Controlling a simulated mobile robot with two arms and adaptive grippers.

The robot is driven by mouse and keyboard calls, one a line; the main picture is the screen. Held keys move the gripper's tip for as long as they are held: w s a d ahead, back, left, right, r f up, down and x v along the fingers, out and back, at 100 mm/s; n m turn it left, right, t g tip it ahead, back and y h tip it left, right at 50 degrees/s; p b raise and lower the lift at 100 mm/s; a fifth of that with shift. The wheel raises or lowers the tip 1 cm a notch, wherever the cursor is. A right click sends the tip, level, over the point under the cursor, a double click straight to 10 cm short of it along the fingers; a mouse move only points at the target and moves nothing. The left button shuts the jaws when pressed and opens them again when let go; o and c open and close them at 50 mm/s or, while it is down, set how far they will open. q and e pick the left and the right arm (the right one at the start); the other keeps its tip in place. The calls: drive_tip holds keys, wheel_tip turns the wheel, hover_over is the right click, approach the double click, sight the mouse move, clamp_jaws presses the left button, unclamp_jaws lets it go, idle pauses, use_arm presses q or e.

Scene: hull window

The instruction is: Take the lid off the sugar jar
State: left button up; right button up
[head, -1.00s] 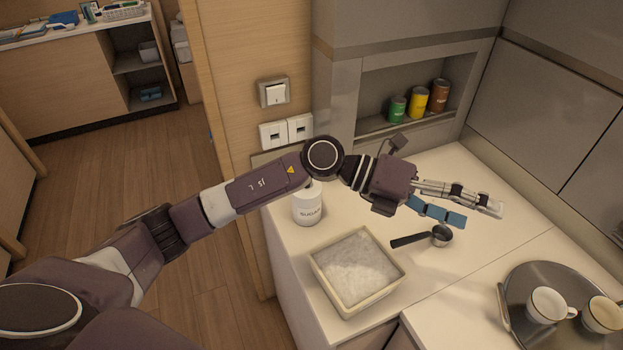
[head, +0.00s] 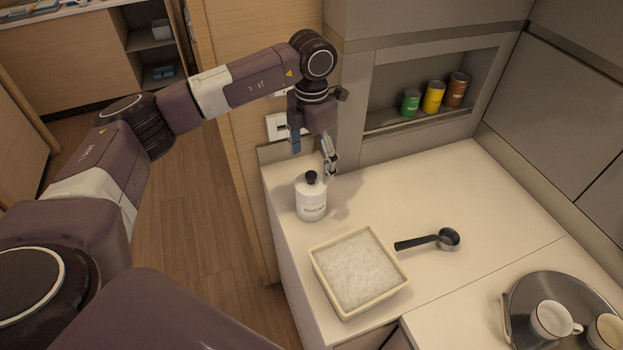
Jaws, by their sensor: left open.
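My left gripper (head: 314,165) points down just above and behind the knob. Its fingers are spread, with the blue one at left and the grey one at right of the knob. They appear clear of the lid. My right gripper is not in view.
A square cream tub (head: 320,273) of white grains stands in front of the jar. A black-handled scoop (head: 430,241) lies to its right. A round metal tray (head: 518,292) holds cups at lower right. Cans (head: 433,97) sit in the wall niche. The counter's middle back is clear.

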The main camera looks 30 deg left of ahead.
sight(311, 175)
use_arm(q)
drive_tip(key=f+p, duration=0.1)
drive_tip(key=f, duration=0.1)
drive_tip(key=f+p, duration=0.1)
drive_tip(key=f, duration=0.1)
drive_tip(key=shift+s+d+p, duration=0.1)
drive_tip(key=shift+s+p, duration=0.2)
drive_tip(key=shift+s, duration=0.1)
drive_tip(key=shift+f, duration=0.3)
drive_tip(key=shift+w, duration=0.1)
drive_tip(key=shift+c, duration=0.4)
drive_tip(key=c, duration=1)
drive_tip(key=shift+s+f, duration=0.1)
drive_tip(key=shift+s, duration=0.1)
clamp_jaws()
